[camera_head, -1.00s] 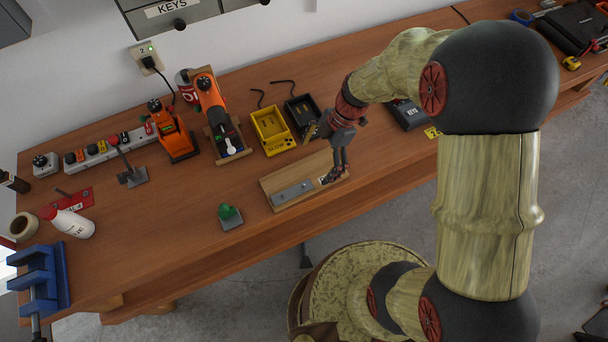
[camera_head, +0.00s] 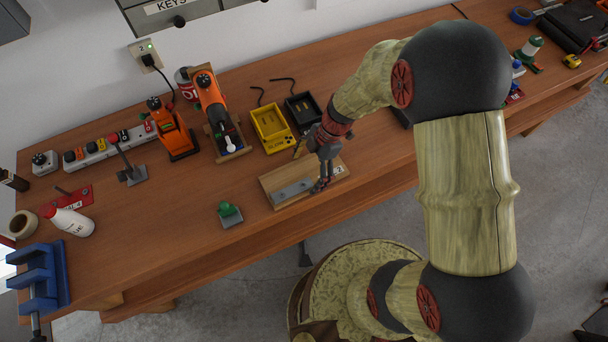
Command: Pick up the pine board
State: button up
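My gripper (camera_head: 322,188) points down over the right part of the board, close to the strip's right end. The fingertips look close to the board's surface, but I cannot tell if they touch it. The fingers are small and dark, and how far apart they are is unclear.
A yellow charger (camera_head: 270,128) and a black charger (camera_head: 303,111) stand behind the board. Orange drills (camera_head: 213,103) are at the back left. A green object on a grey base (camera_head: 230,214) sits left of the board. A blue vise (camera_head: 38,280) is at the far left.

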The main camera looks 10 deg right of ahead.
jog(key=c, duration=1.4)
